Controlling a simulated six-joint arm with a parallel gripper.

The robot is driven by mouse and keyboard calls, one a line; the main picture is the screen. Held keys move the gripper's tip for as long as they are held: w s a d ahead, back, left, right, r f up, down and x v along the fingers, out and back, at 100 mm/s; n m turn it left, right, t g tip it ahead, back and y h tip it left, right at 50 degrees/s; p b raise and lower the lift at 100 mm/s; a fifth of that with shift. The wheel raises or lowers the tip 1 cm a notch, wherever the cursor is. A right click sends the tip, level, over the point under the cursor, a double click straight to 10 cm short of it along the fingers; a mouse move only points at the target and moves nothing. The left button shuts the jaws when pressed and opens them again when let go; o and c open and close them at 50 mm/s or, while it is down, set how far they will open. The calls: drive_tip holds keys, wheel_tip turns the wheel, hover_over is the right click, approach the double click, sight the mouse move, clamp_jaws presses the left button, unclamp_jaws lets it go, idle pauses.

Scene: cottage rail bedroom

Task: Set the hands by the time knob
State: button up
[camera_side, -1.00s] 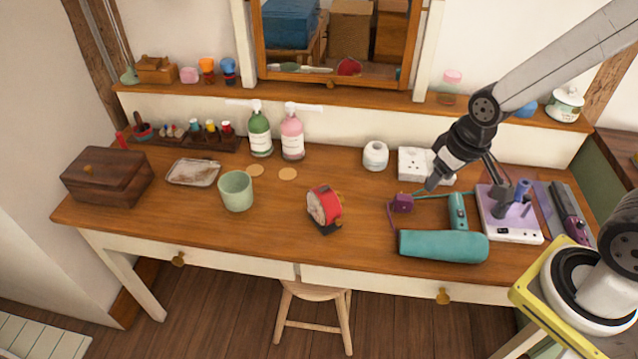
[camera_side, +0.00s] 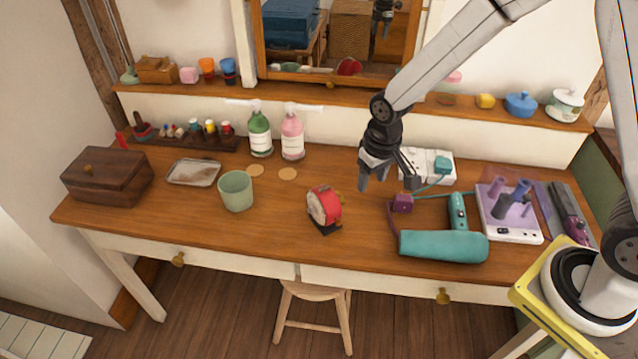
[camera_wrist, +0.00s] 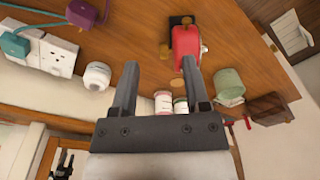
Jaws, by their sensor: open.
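A red alarm clock (camera_side: 323,207) with a pale face stands on a dark base near the middle of the desk. Its face is turned toward the front left in the side view. The clock also shows beyond my fingertips in the wrist view (camera_wrist: 186,45), with small brass-coloured parts at its edges. I cannot tell which of these is the time knob. My gripper (camera_side: 387,183) hangs above the desk, right of and behind the clock, apart from it. In the wrist view my gripper (camera_wrist: 160,66) is open with nothing between its fingers.
A purple plug (camera_side: 402,203), a teal hair dryer (camera_side: 443,246) and a white power strip (camera_side: 427,163) with a teal plug lie right of the clock. A white jar (camera_side: 376,156) stands behind. A green cup (camera_side: 236,191) stands left. The desk around the clock is clear.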

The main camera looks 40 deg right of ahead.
drive_tip(key=g, duration=0.1)
hover_over(339, 221)
wheel_tip(339, 221, down, 6)
drive_tip(key=shift+r, duration=0.1)
drive_tip(key=shift+f, duration=0.2)
drive_tip(key=shift+f, duration=3.75)
clamp_jaws()
